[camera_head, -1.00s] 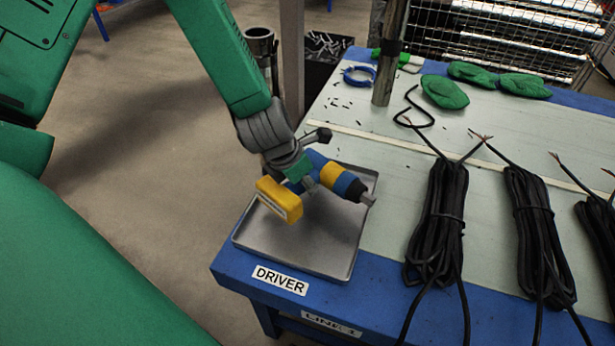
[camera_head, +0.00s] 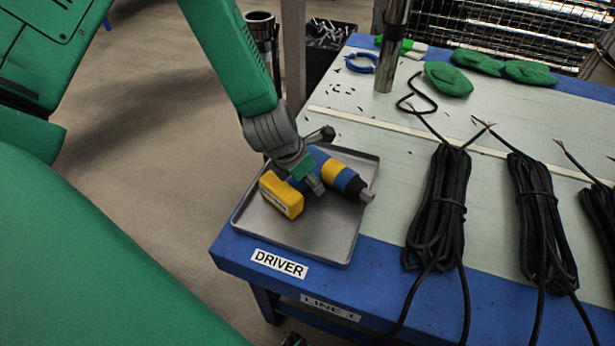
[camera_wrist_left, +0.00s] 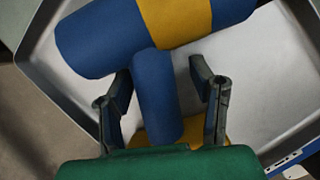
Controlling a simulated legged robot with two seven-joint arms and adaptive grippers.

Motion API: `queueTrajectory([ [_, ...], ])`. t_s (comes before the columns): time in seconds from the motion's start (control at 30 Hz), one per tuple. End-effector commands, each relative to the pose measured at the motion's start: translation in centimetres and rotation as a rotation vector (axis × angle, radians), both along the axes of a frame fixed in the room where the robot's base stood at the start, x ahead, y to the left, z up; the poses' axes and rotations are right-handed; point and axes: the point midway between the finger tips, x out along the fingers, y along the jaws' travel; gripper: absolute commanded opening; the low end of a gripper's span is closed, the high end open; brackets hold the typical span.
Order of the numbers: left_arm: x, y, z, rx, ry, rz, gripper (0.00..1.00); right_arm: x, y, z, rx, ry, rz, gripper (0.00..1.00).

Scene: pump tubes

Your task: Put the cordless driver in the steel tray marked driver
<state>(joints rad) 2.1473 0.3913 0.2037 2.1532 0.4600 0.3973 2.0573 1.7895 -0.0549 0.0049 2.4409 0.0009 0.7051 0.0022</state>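The cordless driver (camera_head: 341,178) is blue with a yellow band, a dark nose and a yellow battery base (camera_head: 282,195). It lies on its side in the steel tray (camera_head: 330,243), which sits at the table corner behind the DRIVER label (camera_head: 279,264). My left gripper (camera_head: 312,180) is down at the driver's handle. In the left wrist view the two fingers (camera_wrist_left: 163,100) stand on either side of the blue handle (camera_wrist_left: 158,95), with gaps showing beside it, so it looks open around the handle.
Several black cable bundles (camera_head: 437,205) lie right of the tray. A metal post (camera_head: 391,45), a blue ring (camera_head: 361,63) and green gloves (camera_head: 447,79) are farther back. A dark bin (camera_head: 328,45) stands behind the table. Bare tray floor shows in front of the driver.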

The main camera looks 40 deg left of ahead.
Motion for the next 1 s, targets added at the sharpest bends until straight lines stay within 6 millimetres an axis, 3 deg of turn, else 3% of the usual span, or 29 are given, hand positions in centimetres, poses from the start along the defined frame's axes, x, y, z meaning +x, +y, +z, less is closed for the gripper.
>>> queueTrajectory([
  [0.23, -0.4, 0.3, 1.2, -0.003, -0.001, 0.001, 0.5, 0.0, 0.0, 0.5, 0.0, 0.0, -0.001, 0.4],
  [0.7, -3.7, 1.2, 9.8, -0.002, -0.003, 0.0, 0.5, 0.0, 0.0, 3.6, 0.0, 0.0, 0.0, 0.4],
  [1.0, -4.4, 1.5, 11.1, -0.003, 0.001, 0.0, 0.5, 0.0, 0.0, 4.0, 0.0, 0.0, 0.0, 0.4],
])
